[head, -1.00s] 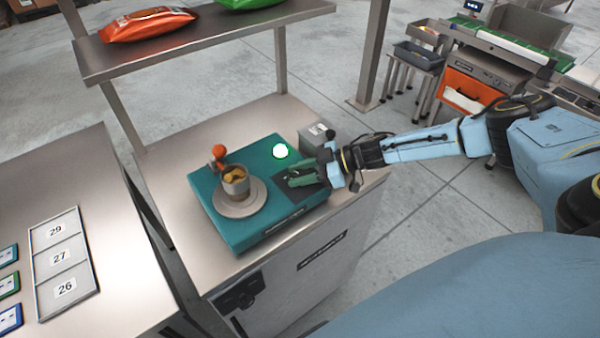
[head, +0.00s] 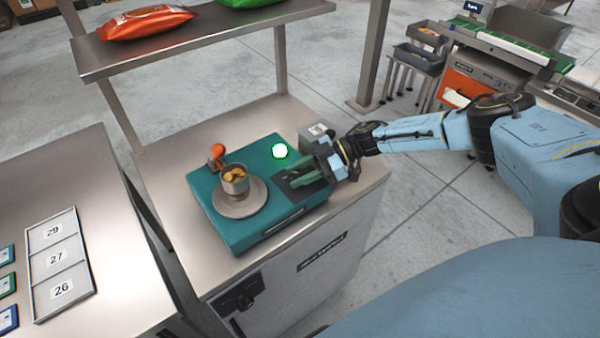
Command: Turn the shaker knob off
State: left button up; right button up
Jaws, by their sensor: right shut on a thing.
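The teal shaker (head: 222,229) sits on a steel cabinet top. A metal cup (head: 235,180) with yellowish pieces stands on its round grey plate (head: 254,204), beside an orange ball-topped lever (head: 217,151). A lit green-white lamp (head: 279,151) is on its top face. My right gripper (head: 298,181) is at the dark panel (head: 282,185) on the shaker's right side. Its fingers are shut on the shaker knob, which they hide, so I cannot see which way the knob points. My left gripper is not in view.
A steel shelf (head: 200,45) with an orange bag (head: 146,22) and a green bag stands above the back of the cabinet. A small grey box (head: 318,133) sits behind my right gripper. At left, a counter holds a numbered tray (head: 60,265).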

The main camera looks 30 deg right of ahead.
jog(key=o, duration=1)
jog(key=shift+a, duration=0.1)
jog(key=b+v, duration=0.1)
jog(key=v, duration=1.2)
jog(key=shift+d, duration=0.25)
